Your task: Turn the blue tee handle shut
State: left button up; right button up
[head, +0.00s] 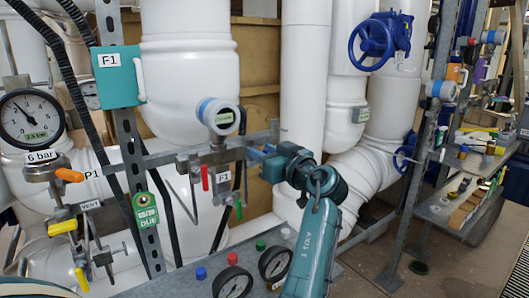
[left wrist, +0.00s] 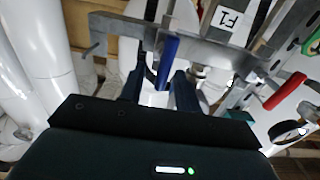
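The blue tee handle (left wrist: 168,62) shows in the left wrist view just beyond my left gripper (left wrist: 158,80), below a grey metal bar. The two dark fingers stand apart, with the handle's lower end near the gap and closer to the right finger. I cannot tell whether they touch. In the head view my left gripper (head: 262,156) points left at the end of the horizontal pipe rail, and it mostly hides the blue handle there. My right gripper is not in view.
A red handle (head: 205,177) and a green handle (head: 238,206) hang left of my gripper. A pressure gauge (head: 30,120) is at far left. Round gauges (head: 233,284) sit on a shelf below. A blue handwheel (head: 372,40) is above right. White pipes stand behind.

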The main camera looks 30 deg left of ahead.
pick_arm(q)
grip_shut()
